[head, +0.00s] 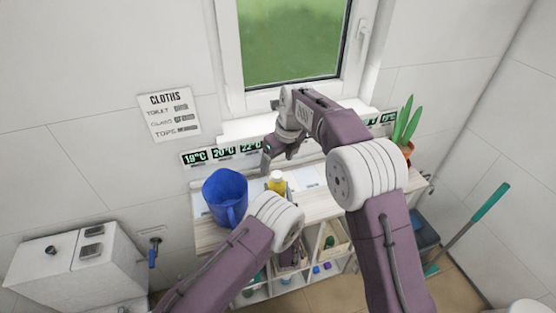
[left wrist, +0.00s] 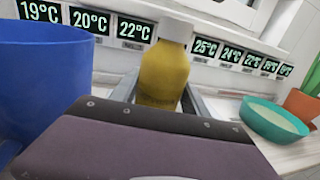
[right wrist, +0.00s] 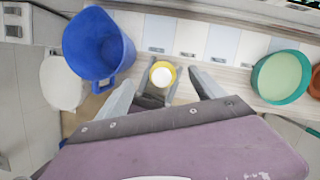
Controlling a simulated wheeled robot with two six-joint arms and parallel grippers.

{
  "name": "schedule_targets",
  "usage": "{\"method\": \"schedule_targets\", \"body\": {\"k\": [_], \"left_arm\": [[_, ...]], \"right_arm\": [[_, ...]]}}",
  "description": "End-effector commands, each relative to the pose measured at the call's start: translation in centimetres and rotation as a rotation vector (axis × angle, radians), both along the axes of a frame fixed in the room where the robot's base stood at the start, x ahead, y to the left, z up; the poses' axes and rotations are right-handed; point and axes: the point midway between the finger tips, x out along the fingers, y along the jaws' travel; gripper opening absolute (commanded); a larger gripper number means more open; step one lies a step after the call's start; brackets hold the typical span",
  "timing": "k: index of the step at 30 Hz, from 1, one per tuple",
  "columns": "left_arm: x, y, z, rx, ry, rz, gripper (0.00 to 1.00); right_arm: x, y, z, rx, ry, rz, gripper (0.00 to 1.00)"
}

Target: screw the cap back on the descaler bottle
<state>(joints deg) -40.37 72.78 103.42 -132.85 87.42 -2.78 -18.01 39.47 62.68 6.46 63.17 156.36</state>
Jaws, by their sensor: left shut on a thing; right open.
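The descaler bottle is yellow and upright above the shelf top; it shows in the head view (head: 277,185), left wrist view (left wrist: 163,75) and right wrist view (right wrist: 170,68). A white cap-like piece (left wrist: 176,28) sits on its top and shows as a round disc from above (right wrist: 161,76). I cannot tell whether it is screwed tight. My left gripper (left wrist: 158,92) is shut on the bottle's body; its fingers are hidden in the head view. My right gripper (head: 279,160) is open above the bottle, its fingers (right wrist: 162,80) either side of the white top, apart from it.
A blue jug (head: 225,192) stands close left of the bottle. A teal bowl (right wrist: 281,77) and a potted plant (head: 407,130) are to the right. Temperature labels (left wrist: 90,20) line the wall behind. The shelf top is clear between bottle and bowl.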

Motion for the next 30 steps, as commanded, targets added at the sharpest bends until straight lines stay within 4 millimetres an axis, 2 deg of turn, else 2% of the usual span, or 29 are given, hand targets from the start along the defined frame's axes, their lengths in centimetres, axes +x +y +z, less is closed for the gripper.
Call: {"method": "schedule_targets", "body": {"k": [5, 12, 18, 22, 30], "left_arm": [[0.0, 0.0, -0.1, 0.001, 0.002, 0.0, 0.0], [0.0, 0.0, -0.1, 0.001, 0.002, 0.0, 0.0], [0.0, 0.0, -0.1, 0.001, 0.002, 0.0, 0.0], [0.0, 0.0, -0.1, 0.001, 0.001, 0.0, 0.0], [0.0, 0.0, -0.1, 0.001, 0.001, 0.0, 0.0]], "right_arm": [[-0.3, -0.3, 1.7, 0.001, -0.004, -0.001, 0.78], [-1.5, -1.3, 7.1, 0.002, -0.005, -0.001, 0.78], [-2.2, -1.9, 10.3, 0.001, -0.003, 0.0, 0.78], [-2.5, -2.1, 11.3, 0.0, -0.001, 0.0, 0.78], [-2.6, -2.1, 11.5, 0.0, 0.0, 0.0, 0.78]]}}
